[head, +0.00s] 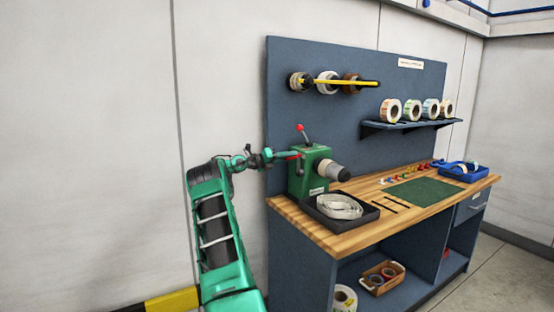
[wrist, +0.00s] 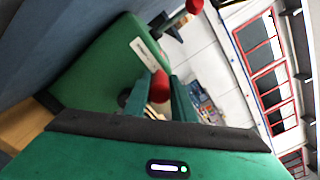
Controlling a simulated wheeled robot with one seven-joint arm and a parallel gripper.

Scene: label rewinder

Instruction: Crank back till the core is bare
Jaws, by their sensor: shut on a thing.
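The green rewinder (head: 308,175) stands at the left end of the wooden bench. It also shows large in the wrist view (wrist: 105,65). A grey cylinder (head: 329,170) sticks out of its right side; I cannot tell whether label strip is still on it. A lever with a red knob (head: 300,128) rises from its top. My gripper (head: 291,155) is at the rewinder's left side, shut on the red crank handle, whose red end (wrist: 160,81) shows between the fingers in the wrist view. A loose whitish label strip (head: 339,206) lies coiled in the black tray (head: 369,216) below the cylinder.
Behind is a blue panel (head: 400,85) with rolls on a yellow rod (head: 345,82) and several label rolls on a shelf (head: 415,125). A green mat (head: 425,191) and a blue tray (head: 459,175) lie to the right on the bench. Open wall space lies left of my arm.

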